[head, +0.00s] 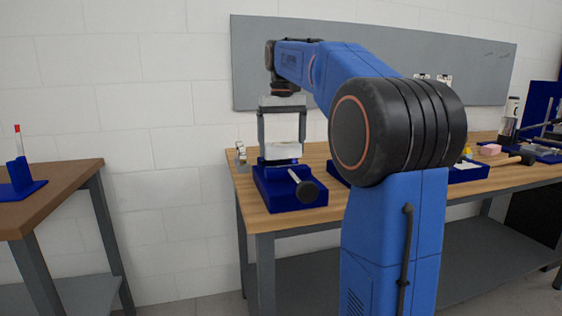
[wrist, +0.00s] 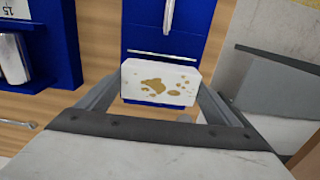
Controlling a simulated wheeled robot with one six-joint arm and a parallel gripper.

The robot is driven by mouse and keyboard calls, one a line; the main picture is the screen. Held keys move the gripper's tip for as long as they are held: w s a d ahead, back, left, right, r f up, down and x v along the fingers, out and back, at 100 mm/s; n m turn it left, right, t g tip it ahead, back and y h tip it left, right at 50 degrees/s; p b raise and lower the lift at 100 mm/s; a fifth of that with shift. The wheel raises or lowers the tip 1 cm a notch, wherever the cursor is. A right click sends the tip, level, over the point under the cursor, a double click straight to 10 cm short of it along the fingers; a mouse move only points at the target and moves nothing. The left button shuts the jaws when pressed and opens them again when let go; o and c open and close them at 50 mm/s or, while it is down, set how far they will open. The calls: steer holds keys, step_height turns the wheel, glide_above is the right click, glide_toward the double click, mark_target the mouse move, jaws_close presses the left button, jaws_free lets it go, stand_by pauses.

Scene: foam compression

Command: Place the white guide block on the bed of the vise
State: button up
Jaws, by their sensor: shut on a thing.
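The white guide block (wrist: 158,84) is between the fingertips of my gripper (wrist: 160,88) in the wrist view, with brown blotches on its face. My gripper is shut on it. In the head view my gripper (head: 281,140) points down over the blue vise (head: 290,192), and the block shows as a white piece (head: 282,151) between the fingers. The block is at the top of the vise; I cannot tell whether it touches the bed. The vise is also in the wrist view (wrist: 190,18), behind the block, with its silver screw. The block hides part of the vise.
The vise stands near the left end of a wooden bench (head: 262,222). A brown table (head: 60,192) with a blue stand (head: 20,178) is at the far left. My arm hides the middle of the bench. Tools and a pink block (head: 490,149) lie at the right.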

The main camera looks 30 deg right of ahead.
mark_target(282, 158)
steer(key=shift+f, duration=2.15)
steer(key=shift+f, duration=0.1)
steer(key=o, duration=1.1)
step_height(282, 158, up, 12)
steer(key=shift+r, duration=0.1)
